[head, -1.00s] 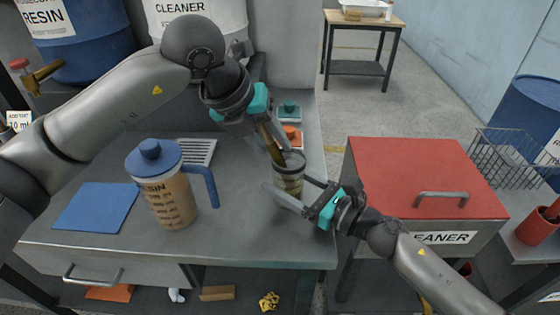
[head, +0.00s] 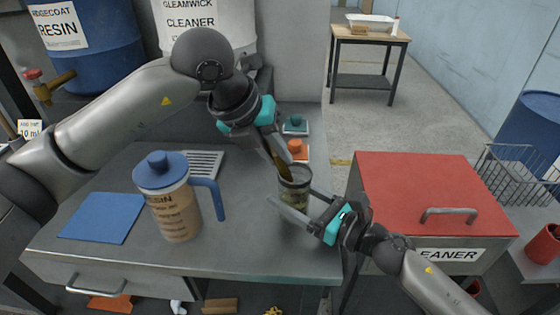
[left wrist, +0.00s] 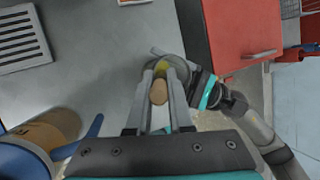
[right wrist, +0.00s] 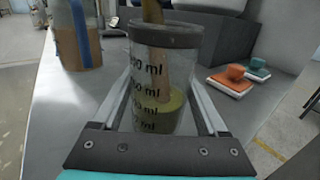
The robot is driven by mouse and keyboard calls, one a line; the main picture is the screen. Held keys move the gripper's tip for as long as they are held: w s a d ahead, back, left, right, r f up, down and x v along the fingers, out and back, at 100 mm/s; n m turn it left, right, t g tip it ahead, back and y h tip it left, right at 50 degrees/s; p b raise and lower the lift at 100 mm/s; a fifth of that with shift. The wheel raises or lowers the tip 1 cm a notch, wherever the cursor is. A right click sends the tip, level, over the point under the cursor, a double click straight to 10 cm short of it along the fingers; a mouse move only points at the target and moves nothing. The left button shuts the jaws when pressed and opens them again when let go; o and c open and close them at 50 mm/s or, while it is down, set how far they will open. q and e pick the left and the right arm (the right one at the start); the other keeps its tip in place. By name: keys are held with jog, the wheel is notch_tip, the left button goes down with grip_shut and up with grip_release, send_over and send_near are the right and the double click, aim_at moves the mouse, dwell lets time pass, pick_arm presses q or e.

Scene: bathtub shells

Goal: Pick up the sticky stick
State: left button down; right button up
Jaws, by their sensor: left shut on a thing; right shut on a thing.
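The sticky stick (head: 281,166) is a brown wooden stick standing in a clear measuring cup (head: 294,194). My left gripper (head: 277,152) is shut on the stick's upper part, above the cup. In the left wrist view the stick's round end (left wrist: 158,92) shows between the fingers. My right gripper (head: 296,208) is shut around the cup, one finger on each side. In the right wrist view the cup (right wrist: 163,80) has ml marks and yellow-green liquid at the bottom, with the stick's lower part inside it.
A blue-lidded resin jug (head: 172,195) stands left of the cup, beside a blue mat (head: 102,217). Orange (head: 298,150) and teal (head: 295,125) handled pads lie behind the cup. A red-topped cleaner box (head: 420,200) stands right of the bench.

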pick_arm(q)
notch_tip(320, 180, up, 18)
jog(key=shift+f, duration=0.15)
pick_arm(e)
jog(key=o, duration=1.4)
